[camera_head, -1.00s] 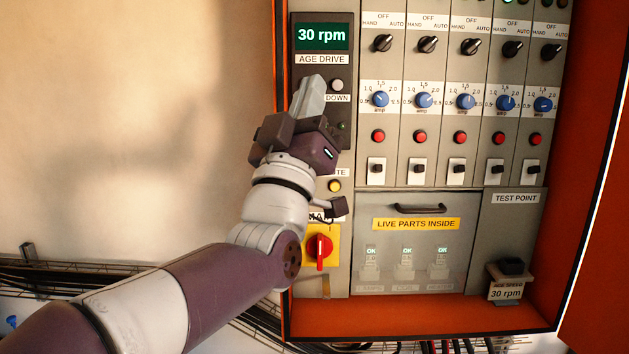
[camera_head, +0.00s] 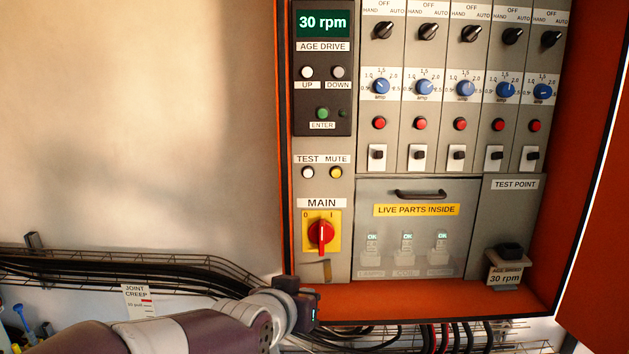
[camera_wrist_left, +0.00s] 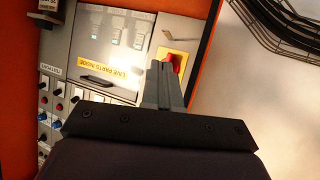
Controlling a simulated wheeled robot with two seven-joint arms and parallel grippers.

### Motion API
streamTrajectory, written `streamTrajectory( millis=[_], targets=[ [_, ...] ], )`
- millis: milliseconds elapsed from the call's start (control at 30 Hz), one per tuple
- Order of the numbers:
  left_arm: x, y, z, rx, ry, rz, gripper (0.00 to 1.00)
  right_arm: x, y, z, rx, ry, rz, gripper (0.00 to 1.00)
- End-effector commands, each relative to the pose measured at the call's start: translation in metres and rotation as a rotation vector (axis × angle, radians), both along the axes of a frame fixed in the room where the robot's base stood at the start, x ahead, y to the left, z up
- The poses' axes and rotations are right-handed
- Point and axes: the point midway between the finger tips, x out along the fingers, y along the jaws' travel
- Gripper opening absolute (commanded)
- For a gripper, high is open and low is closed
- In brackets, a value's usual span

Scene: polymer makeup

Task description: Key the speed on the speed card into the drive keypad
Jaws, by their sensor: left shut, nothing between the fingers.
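The drive keypad (camera_head: 345,112) is at the upper left of the panel in the head view. Its display (camera_head: 322,24) reads 30 rpm. Below are a white UP button (camera_head: 307,72), a grey DOWN button (camera_head: 338,72) and a green ENTER button (camera_head: 322,113). The speed card (camera_head: 505,278) at the cabinet's lower right also reads 30 rpm; its small top line is hard to read. My left gripper (camera_wrist_left: 160,84) is shut and empty in the left wrist view. In the head view it is low by the cabinet's bottom left corner, well below the keypad, its fingers not clearly visible.
TEST (camera_head: 308,173) and MUTE (camera_head: 336,173) buttons and a red MAIN switch (camera_head: 320,233) sit below the keypad. Columns of knobs and switches fill the right. A JOINT CREEP tag (camera_head: 139,301) hangs at the left by a cable tray (camera_head: 100,262). The keypad's front is clear.

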Motion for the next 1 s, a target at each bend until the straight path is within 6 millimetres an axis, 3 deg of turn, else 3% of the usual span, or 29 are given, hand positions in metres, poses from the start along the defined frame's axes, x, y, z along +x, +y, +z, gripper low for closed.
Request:
streamTrajectory(
  millis=[33, 100, 200, 300, 433, 567, 1000],
  targets=[
    [-0.016, 0.019, -0.041, 0.061, 0.13, 0.015, 0.0, 0.0, 0.0, 0.0, 0.0, 0.0, 0.0, 0.0],
    [-0.051, 0.05, -0.098, 0.149, 0.338, 0.039, 0.0, 0.0, 0.0, 0.0, 0.0, 0.0, 0.0, 0.0],
    [-0.11, 0.093, -0.158, 0.239, 0.611, 0.075, 0.0, 0.0, 0.0, 0.0, 0.0, 0.0, 0.0, 0.0],
    [-0.163, 0.125, -0.194, 0.282, 0.819, 0.114, 0.0, 0.0, 0.0, 0.0, 0.0, 0.0, 0.0, 0.0],
    [-0.203, 0.154, -0.215, 0.274, 0.954, 0.185, 0.0, 0.0, 0.0, 0.0, 0.0, 0.0, 0.0, 0.0],
    [-0.202, 0.165, -0.215, 0.25, 0.96, 0.229, 0.0, 0.0, 0.0, 0.0, 0.0, 0.0, 0.0, 0.0],
    [-0.201, 0.164, -0.215, 0.25, 0.954, 0.228, 0.0, 0.0, 0.0, 0.0, 0.0, 0.0, 0.0, 0.0]
  ],
)
